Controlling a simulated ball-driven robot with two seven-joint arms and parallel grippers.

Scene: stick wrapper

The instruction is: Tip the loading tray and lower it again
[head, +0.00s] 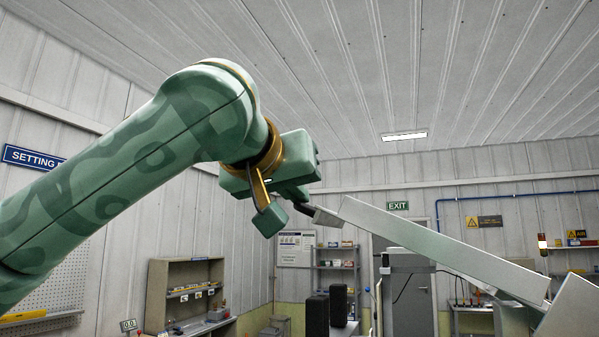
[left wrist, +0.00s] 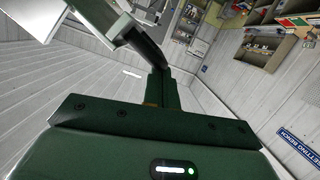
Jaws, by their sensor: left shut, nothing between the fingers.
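The loading tray (head: 445,248) is a long pale grey piece in the right half of the head view. It is tilted, with its left end high and its right end low. My left gripper (head: 312,208) is at the raised left end, with its fingers shut and nothing between them. A small dark part lies between the fingertips and the tray end; I cannot tell whether they touch. My right gripper is in neither view.
Another pale panel (head: 574,312) stands at the lower right, by the tray's low end. Behind are a brown shelf unit (head: 165,290), black boxes (head: 317,316) and a grey machine (head: 408,295). The space above the tray is clear.

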